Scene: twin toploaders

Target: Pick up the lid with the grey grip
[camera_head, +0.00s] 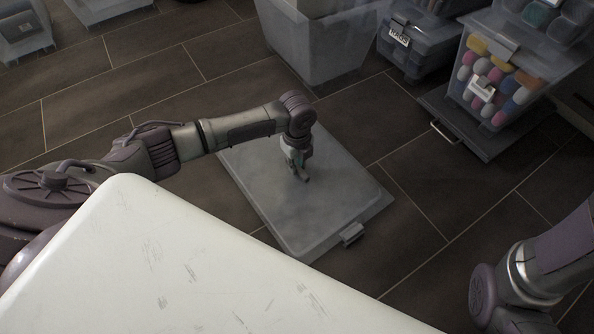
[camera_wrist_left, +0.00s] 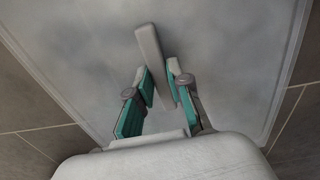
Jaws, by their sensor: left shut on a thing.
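The lid (camera_head: 300,222) is a flat, translucent grey rectangle that appears to lie on the dark tiled floor, with a small clip on its near edge. Its grey grip (camera_wrist_left: 148,45) is a narrow bar standing up from the lid (camera_wrist_left: 240,40) in the left wrist view. My left gripper (camera_head: 299,172) points down over the lid's middle. Its teal-padded fingers (camera_wrist_left: 160,85) are closed on the grip, one on each side. The far end of the bar sticks out beyond the fingertips. My right arm shows at the lower right of the head view, but its gripper is outside the frame.
A large translucent bin (camera_head: 320,45) stands just behind the lid. A labelled box (camera_head: 415,50) is to its right. A clear bin with colourful items (camera_head: 500,85) stands on a dark base with a metal handle (camera_head: 446,133). Floor right of the lid is clear.

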